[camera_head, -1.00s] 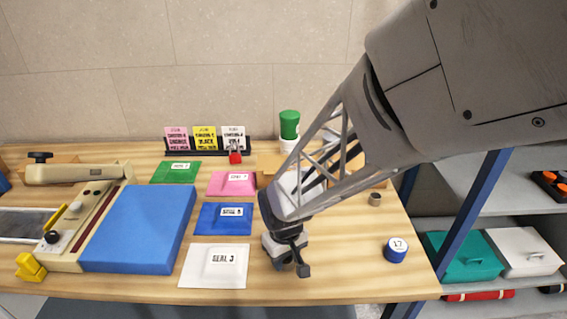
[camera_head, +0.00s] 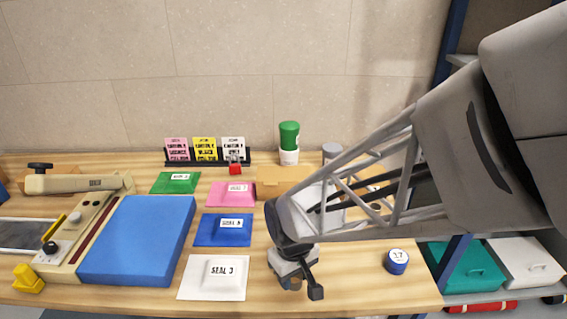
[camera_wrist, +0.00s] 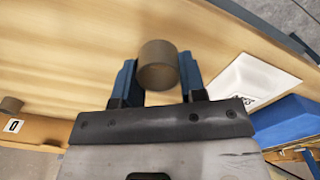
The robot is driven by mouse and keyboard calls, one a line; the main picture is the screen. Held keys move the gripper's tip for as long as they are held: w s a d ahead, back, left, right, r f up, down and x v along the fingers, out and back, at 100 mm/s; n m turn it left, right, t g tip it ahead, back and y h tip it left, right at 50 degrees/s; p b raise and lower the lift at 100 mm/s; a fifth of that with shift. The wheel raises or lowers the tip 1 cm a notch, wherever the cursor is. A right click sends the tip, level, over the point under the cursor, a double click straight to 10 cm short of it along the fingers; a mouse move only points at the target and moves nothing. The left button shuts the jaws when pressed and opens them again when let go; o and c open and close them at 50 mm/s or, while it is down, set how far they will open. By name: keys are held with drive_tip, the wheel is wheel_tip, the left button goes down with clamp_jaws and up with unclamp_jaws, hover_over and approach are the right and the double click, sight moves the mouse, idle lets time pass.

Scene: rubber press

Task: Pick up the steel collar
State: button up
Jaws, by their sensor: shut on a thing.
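The steel collar (camera_wrist: 158,64) is a short grey-brown cylinder between the two blue fingers of my gripper (camera_wrist: 157,76) in the wrist view. The fingers are shut on its sides. In the head view my gripper (camera_head: 296,277) is low over the front of the bench, right of the white SEAL 3 piece (camera_head: 213,289). Only a small brownish bit of the collar (camera_head: 296,284) shows there. I cannot tell whether it touches the bench.
A blue round piece (camera_head: 397,262) stands to the right on the bench (camera_head: 345,280). Blue, pink and green pieces lie left of my gripper, beside a large blue block (camera_head: 138,240) and the press (camera_head: 85,230). A green-topped bottle (camera_head: 289,140) stands at the back.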

drive_tip(key=s+d+r, duration=0.1)
drive_tip(key=s+d, duration=0.3)
drive_tip(key=s, duration=0.6)
drive_tip(key=shift+s, duration=0.2)
idle(0.8)
drive_tip(key=w+a+r, duration=0.1)
drive_tip(key=w+a, duration=0.6)
drive_tip(key=a, duration=0.4)
drive_tip(key=w+a+r+m, duration=0.1)
drive_tip(key=w+a+r, duration=0.1)
drive_tip(key=w+a, duration=0.5)
drive_tip(key=w+a+r, duration=0.2)
drive_tip(key=w+a, duration=0.5)
drive_tip(key=a, duration=0.7)
drive_tip(key=shift+w+a+r+m, duration=0.15)
drive_tip(key=shift+w+a+m, duration=0.2)
drive_tip(key=shift+w+m, duration=0.05)
drive_tip(key=w+a, duration=0.3)
drive_tip(key=w, duration=0.1)
drive_tip(key=w+a+f, duration=0.1)
drive_tip(key=w+a, duration=0.6)
drive_tip(key=w, duration=0.1)
drive_tip(key=shift+a+f, duration=0.2)
drive_tip(key=shift+f, duration=0.05)
